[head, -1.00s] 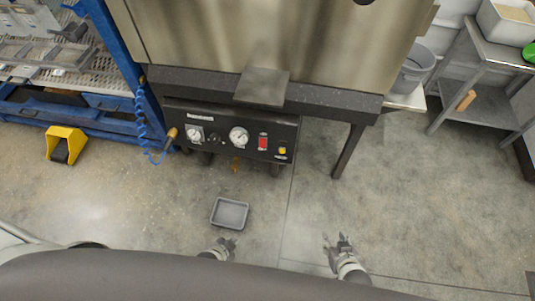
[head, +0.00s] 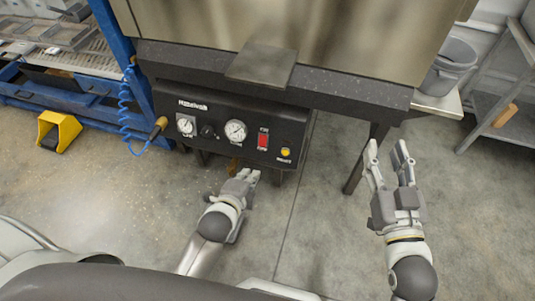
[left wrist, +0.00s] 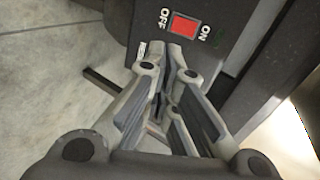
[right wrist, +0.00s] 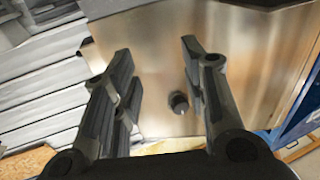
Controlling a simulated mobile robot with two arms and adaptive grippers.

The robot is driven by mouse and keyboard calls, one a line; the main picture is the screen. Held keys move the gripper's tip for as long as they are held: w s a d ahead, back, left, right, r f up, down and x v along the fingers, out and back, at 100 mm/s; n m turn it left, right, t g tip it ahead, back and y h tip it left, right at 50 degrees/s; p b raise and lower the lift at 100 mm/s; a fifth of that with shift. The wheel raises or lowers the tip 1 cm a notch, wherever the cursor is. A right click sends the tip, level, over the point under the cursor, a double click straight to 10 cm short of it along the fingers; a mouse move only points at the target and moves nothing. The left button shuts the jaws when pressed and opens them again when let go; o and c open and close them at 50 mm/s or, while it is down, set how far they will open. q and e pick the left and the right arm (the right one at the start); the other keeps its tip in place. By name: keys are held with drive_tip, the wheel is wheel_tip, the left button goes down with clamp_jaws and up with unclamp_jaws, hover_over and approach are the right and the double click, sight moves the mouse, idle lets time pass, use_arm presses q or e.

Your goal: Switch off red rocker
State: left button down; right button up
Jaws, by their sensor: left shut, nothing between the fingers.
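The red rocker (head: 263,141) sits on the black control panel (head: 222,148) under the steel hopper, right of the larger gauge. In the left wrist view the rocker (left wrist: 185,26) shows as a red rectangle between the labels OFF and ON; I cannot tell which side is pressed. My left gripper (head: 250,176) is shut and empty, just below the panel and left of the rocker. In the left wrist view its fingertips (left wrist: 172,52) lie just short of the rocker, apparently not touching it. My right gripper (head: 386,150) is open and empty, right of the panel.
A yellow button (head: 286,152), a black knob (head: 207,131) and two gauges share the panel. A steel ledge (head: 262,64) juts out above. A dark leg (head: 365,165) stands near my right gripper. A yellow pedal housing (head: 60,132) is on the floor at left.

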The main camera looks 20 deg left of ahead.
use_arm(q)
drive_tip(key=shift+w+r+m+t+b, duration=0.3)
drive_tip(key=shift+w+r+b, duration=0.15)
drive_tip(key=shift+r, duration=0.4)
use_arm(e)
drive_tip(key=shift+s+d+r+t, duration=0.15)
drive_tip(key=shift+s+r+t, duration=0.1)
drive_tip(key=shift+r, duration=0.55)
drive_tip(key=shift+s+d+r+t, duration=0.15)
drive_tip(key=shift+r+t, duration=0.1)
drive_tip(key=shift+r, duration=0.5)
